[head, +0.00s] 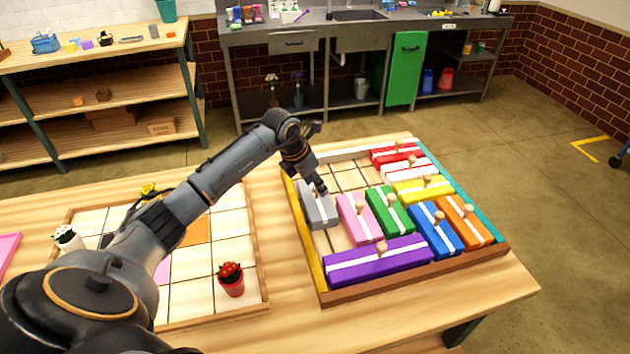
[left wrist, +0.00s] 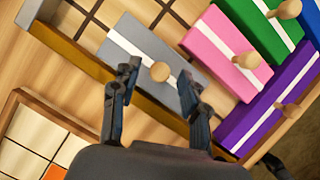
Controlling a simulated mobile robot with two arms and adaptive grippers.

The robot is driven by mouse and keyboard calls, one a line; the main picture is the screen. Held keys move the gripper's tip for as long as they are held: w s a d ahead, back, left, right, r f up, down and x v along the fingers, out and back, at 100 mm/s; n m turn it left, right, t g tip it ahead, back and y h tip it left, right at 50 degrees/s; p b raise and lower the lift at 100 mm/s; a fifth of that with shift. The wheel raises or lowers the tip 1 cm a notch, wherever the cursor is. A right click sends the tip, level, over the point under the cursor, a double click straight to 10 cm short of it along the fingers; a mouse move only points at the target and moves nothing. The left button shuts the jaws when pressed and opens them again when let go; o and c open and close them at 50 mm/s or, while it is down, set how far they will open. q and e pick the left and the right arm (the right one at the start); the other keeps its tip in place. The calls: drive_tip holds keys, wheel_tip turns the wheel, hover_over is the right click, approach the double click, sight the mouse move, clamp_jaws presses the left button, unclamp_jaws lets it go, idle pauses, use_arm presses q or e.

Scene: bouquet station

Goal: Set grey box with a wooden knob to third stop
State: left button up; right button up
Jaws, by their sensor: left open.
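The grey box (head: 318,209) with a white stripe and a wooden knob lies at the left side of the sliding-block tray, along the yellow wall (head: 309,245). In the left wrist view the grey box (left wrist: 145,60) shows its round wooden knob (left wrist: 160,71) between the fingers. My left gripper (head: 315,188) is above the grey box. In the left wrist view the left gripper (left wrist: 160,85) is open, one finger on each side of the knob, with gaps to it. My right gripper is not in view.
A pink box (head: 359,218) stands right of the grey one, and a purple box (head: 378,260) lies along the front. Green, blue, orange, yellow and red boxes fill the right. Bare grid cells (head: 348,178) lie behind. A planter tray (head: 262,268) is left.

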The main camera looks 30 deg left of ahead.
use_arm(q)
drive_tip(key=shift+w+f, duration=0.15)
drive_tip(key=shift+f, duration=0.25)
drive_tip(key=shift+c, duration=0.5)
